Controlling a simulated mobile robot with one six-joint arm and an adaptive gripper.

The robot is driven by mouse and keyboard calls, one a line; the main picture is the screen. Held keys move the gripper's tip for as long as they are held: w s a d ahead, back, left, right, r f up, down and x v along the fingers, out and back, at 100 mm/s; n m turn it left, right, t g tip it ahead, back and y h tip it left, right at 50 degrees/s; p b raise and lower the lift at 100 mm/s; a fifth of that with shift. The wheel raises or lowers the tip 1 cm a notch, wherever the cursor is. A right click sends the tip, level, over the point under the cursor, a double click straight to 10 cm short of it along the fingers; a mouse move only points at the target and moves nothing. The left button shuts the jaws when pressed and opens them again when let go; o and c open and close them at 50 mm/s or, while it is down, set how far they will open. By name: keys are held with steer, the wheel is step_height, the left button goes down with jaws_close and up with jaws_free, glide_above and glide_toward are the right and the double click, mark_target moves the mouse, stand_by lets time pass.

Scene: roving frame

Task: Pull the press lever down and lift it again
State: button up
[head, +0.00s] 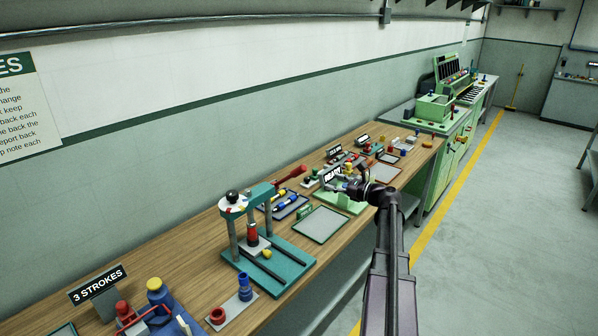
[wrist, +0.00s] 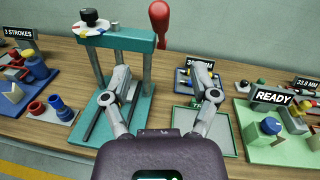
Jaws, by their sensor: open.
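The press is a teal frame with two grey columns and a crossbar (head: 262,197), standing on a teal base (head: 290,262) on the bench. Its crossbar (wrist: 125,37) is at upper left in the wrist view. The press lever has a red handle (head: 292,173) that points out to the right at the back; in the wrist view the red handle (wrist: 158,16) stands up beside the crossbar's right end. My gripper (head: 352,184) is to the right of the press in the head view. In the wrist view its two fingers (wrist: 164,78) are spread and empty, with the lever beyond them, apparently apart.
A READY sign (wrist: 272,98) on a green fixture is at right in the wrist view. A grey-green tray (head: 322,225) lies right of the press. A 3 STROKES sign (head: 98,284) stands at the near left. Several small fixtures crowd the bench beyond.

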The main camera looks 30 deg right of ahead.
mark_target(299, 171)
steer(key=shift+w, duration=0.1)
steer(key=x, duration=1.3)
steer(key=shift+w+a, duration=0.25)
jaws_close()
